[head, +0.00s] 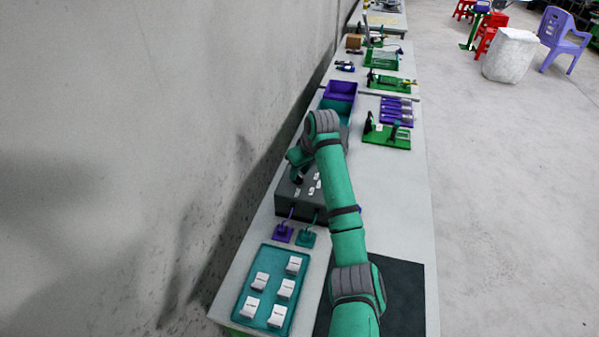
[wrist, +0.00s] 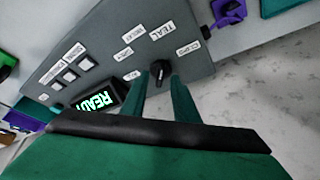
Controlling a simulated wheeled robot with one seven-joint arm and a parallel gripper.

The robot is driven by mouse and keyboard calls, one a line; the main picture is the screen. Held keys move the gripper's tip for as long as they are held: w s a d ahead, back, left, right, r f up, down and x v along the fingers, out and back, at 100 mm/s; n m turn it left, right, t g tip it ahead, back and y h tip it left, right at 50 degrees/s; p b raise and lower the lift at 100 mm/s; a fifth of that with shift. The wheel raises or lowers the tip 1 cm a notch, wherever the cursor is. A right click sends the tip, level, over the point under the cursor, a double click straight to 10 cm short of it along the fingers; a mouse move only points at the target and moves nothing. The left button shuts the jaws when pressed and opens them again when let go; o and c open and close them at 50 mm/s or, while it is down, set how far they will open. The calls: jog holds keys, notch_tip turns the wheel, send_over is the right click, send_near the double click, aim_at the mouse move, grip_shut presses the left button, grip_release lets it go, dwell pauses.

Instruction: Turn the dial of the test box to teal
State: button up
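The test box is a dark grey box (head: 290,206) on the bench in the head view, partly covered by my arm. In the wrist view its grey panel (wrist: 100,45) carries a black dial (wrist: 161,72) ringed by white labels. The TEAL label (wrist: 162,31) is above the dial, with the CLIPS label (wrist: 188,47) to its right. The dial's exact pointing is hard to read. My gripper (wrist: 162,82) is at the dial, its two green fingers apart on either side of it. I see no clear grip on the dial. The head view does not show the fingertips clearly.
A lit display reading READY (wrist: 95,101) and several white buttons (wrist: 70,73) are on the panel. In the head view, a purple connector (head: 283,234) and a teal one (head: 306,237) lie before the box. A teal tray (head: 252,316) holds several white blocks.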

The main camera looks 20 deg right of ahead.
jog(key=v, duration=1)
jog(key=shift+r, duration=0.15)
jog(key=shift+s, duration=0.1)
